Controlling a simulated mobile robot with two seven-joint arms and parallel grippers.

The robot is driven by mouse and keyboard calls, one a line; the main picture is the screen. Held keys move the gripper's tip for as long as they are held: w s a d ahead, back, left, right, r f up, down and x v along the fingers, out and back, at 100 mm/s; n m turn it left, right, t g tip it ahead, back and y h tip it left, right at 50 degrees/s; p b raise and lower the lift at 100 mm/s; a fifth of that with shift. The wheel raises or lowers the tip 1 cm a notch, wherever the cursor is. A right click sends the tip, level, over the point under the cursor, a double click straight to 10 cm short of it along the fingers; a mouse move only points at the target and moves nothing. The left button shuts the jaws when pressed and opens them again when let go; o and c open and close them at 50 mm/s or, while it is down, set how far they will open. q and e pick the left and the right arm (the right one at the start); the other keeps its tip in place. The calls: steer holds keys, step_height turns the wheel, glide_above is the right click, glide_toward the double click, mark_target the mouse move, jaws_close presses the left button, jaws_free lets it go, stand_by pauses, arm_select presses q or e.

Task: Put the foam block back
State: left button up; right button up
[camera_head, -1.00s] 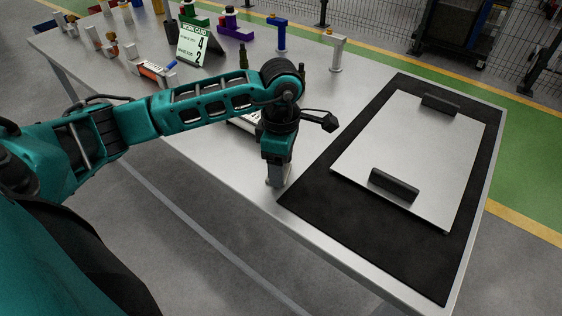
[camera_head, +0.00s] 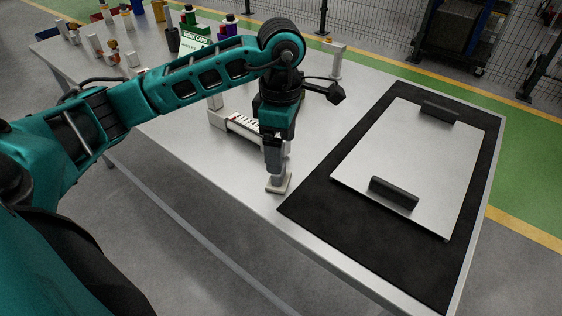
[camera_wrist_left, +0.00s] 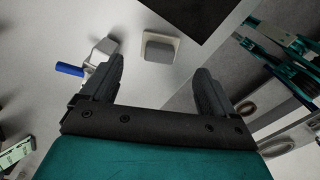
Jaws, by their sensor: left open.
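A grey block with rounded corners, which looks like the foam block (camera_wrist_left: 160,47), sits on a pale square base in the left wrist view. The pale base (camera_head: 281,186) shows in the head view on the bare metal table, just left of the black mat. My left gripper (camera_head: 276,166) points down above it and partly hides the block. In the left wrist view my left gripper (camera_wrist_left: 160,68) has its two fingers spread wide, with nothing between them; the block lies beyond the tips. My right gripper is not in view.
A black mat (camera_head: 345,237) bears a silver plate (camera_head: 415,160) with two dark handles. A pale post (camera_head: 336,62), a green work card (camera_head: 193,43) and several small parts stand at the back.

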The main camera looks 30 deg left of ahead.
arm_select(q)
steer(key=shift+r, duration=2.3)
